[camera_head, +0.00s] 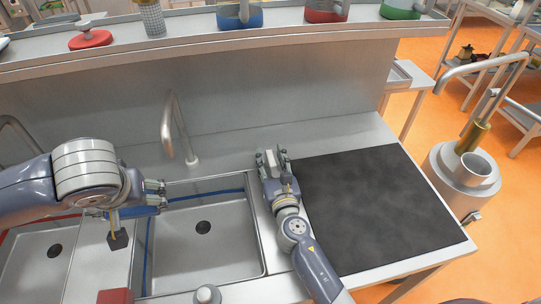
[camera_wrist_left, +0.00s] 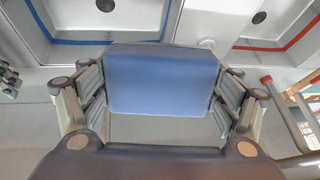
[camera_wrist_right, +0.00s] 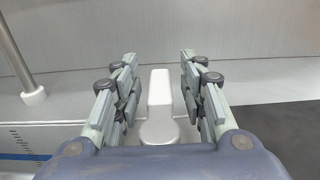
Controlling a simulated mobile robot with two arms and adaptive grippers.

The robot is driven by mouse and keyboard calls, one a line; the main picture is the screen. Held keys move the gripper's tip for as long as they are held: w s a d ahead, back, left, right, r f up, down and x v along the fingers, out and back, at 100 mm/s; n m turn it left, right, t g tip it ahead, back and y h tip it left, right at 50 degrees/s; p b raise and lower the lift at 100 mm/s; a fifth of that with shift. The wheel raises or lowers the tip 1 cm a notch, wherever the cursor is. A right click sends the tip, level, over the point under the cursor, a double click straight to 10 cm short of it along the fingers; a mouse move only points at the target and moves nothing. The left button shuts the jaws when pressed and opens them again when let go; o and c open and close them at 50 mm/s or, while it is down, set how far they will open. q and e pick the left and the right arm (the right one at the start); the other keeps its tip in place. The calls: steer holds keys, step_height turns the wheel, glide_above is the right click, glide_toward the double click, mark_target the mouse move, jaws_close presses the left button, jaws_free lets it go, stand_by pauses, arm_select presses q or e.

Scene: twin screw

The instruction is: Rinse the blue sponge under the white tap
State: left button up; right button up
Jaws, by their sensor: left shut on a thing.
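My left gripper (camera_head: 160,197) is shut on the blue sponge (camera_wrist_left: 164,80), which shows between its fingers in the left wrist view. In the head view the blue sponge (camera_head: 138,211) is mostly hidden by the gripper, above the left rim of the blue-lined sink (camera_head: 225,262). The pale tap (camera_head: 168,128) stands behind that sink, its spout up and right of the sponge, apart from it. My right gripper (camera_head: 272,160) is open around a white lever (camera_wrist_right: 159,90), with gaps on both sides.
A red-lined sink (camera_head: 30,265) lies at left. A red block (camera_head: 115,296) and a round knob (camera_head: 207,294) are at the front. A dark block (camera_head: 117,240) with a brassy stem is below my left gripper. A black mat (camera_head: 375,205) lies clear at right.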

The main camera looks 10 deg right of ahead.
steer(key=shift+w, duration=0.3)
jaws_close()
steer(key=shift+a+r+n+y+p, duration=0.1)
steer(key=shift+a+n+y+p, duration=0.2)
steer(key=shift+y, duration=0.35)
steer(key=shift+a+r+n+y+p, duration=0.1)
steer(key=shift+n+y+p, duration=0.15)
steer(key=shift+n+y, duration=0.35)
steer(key=shift+s+a+f+n+g+y, duration=0.1)
steer(key=shift+a+n+g+y, duration=0.2)
steer(key=shift+y, duration=0.4)
steer(key=shift+s+a+f+n+g+y, duration=0.1)
steer(key=shift+a+n+y, duration=0.2)
steer(key=shift+n+y, duration=0.3)
jaws_free()
